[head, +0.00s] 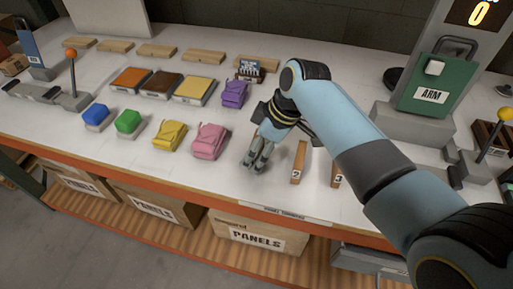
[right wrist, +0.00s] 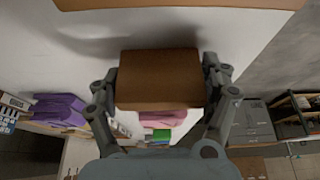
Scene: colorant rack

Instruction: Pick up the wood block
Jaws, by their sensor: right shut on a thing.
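My right gripper (head: 258,164) is low over the front of the white table in the head view, just left of the upright wood piece marked 2. In the right wrist view, my right gripper (right wrist: 160,82) is shut on a brown wood block (right wrist: 158,78), with one finger on each side of it. The held block is not clearly seen in the head view. The wood piece marked 2 (head: 298,162) and the wood piece marked 3 (head: 336,174) stand to the right, the latter partly behind my arm. My left gripper is not in view.
A pink bag (head: 210,140), yellow bag (head: 168,135) and purple bag (head: 234,94) stand left of the gripper. A green block (head: 129,122) and blue block (head: 97,117) sit farther left. A green ARM box (head: 436,82) is at right. The table's orange front edge (head: 190,184) is near.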

